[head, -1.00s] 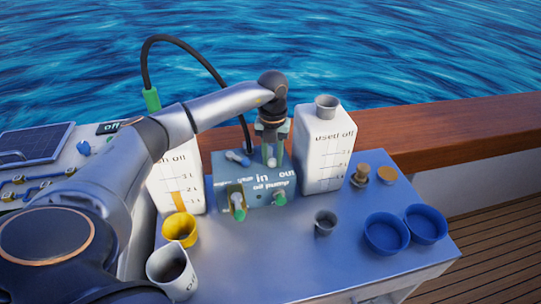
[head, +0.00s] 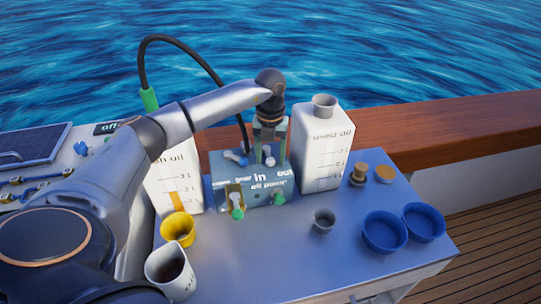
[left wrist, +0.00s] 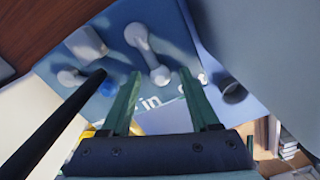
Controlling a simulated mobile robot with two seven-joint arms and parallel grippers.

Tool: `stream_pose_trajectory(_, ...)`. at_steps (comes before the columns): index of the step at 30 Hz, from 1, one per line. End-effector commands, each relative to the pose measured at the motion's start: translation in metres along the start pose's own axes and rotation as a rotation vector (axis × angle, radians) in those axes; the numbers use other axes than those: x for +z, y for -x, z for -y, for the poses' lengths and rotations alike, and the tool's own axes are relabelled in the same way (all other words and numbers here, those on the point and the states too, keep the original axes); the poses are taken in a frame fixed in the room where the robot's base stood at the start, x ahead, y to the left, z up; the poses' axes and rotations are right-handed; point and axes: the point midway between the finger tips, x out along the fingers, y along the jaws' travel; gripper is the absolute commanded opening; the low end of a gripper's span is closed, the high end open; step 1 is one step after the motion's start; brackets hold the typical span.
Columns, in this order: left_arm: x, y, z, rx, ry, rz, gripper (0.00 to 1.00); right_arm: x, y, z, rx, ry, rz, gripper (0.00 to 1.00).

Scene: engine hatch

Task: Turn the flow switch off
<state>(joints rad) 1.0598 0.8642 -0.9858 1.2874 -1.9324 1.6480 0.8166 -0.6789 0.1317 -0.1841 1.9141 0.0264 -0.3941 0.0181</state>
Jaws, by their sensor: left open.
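The oil pump box (head: 225,190) stands on the table between two white bottles and bears the words "in" and "out". A white lever (head: 268,158) sits on its top near these words, and it also shows in the left wrist view (left wrist: 150,58). A second lever with a blue part (head: 236,157) is to its left. I cannot read which is labelled as the flow switch. My left gripper (head: 269,152) points down over the white lever. In the left wrist view its open green fingers (left wrist: 160,80) lie either side of the lever's near end; contact is unclear. My right gripper is out of view.
The used oil bottle (head: 318,150) stands close to the gripper's right. A black hose (head: 190,48) arches behind my left arm. The table's front middle is clear.

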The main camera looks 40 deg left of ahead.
Motion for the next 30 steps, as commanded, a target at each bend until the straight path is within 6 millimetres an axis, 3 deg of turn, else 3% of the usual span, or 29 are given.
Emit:
stream_pose_trajectory(18, 0.001, 0.111, 0.001, -0.003, -0.001, 0.004, 0.62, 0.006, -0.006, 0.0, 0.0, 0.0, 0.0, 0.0)
stream_pose_trajectory(30, 0.0, 0.124, 0.0, -0.002, 0.0, 0.002, 0.62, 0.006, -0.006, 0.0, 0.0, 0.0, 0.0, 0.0)
